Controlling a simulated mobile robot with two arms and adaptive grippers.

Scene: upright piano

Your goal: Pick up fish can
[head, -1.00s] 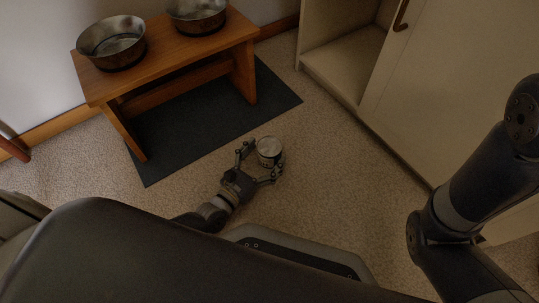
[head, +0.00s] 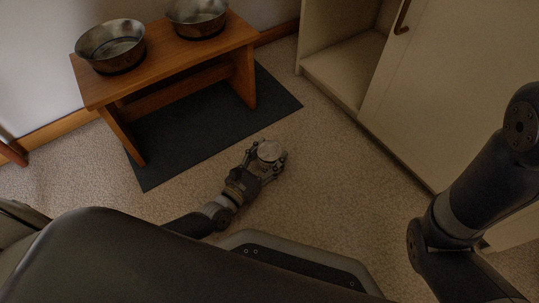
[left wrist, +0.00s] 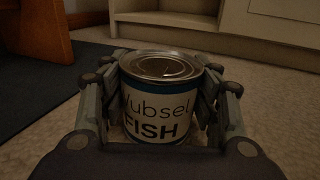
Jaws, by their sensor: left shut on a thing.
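The fish can (head: 269,151) is a small round tin with a metal lid. In the left wrist view the fish can (left wrist: 162,100) stands upright between the fingers, its white label reading "FISH" facing the camera. My left gripper (head: 264,157) is shut on the can, with a finger on each side; the left gripper (left wrist: 160,110) also shows in the left wrist view. The can's base is hidden, so I cannot tell whether it touches the carpet. My right arm shows at the right of the head view, but its gripper is out of view.
A wooden stand (head: 165,66) with two metal bowls (head: 111,46) stands on a dark mat (head: 215,128) at the upper left. A cream cabinet (head: 432,90) with an open compartment is at the upper right. Carpet (head: 335,180) around the can is clear.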

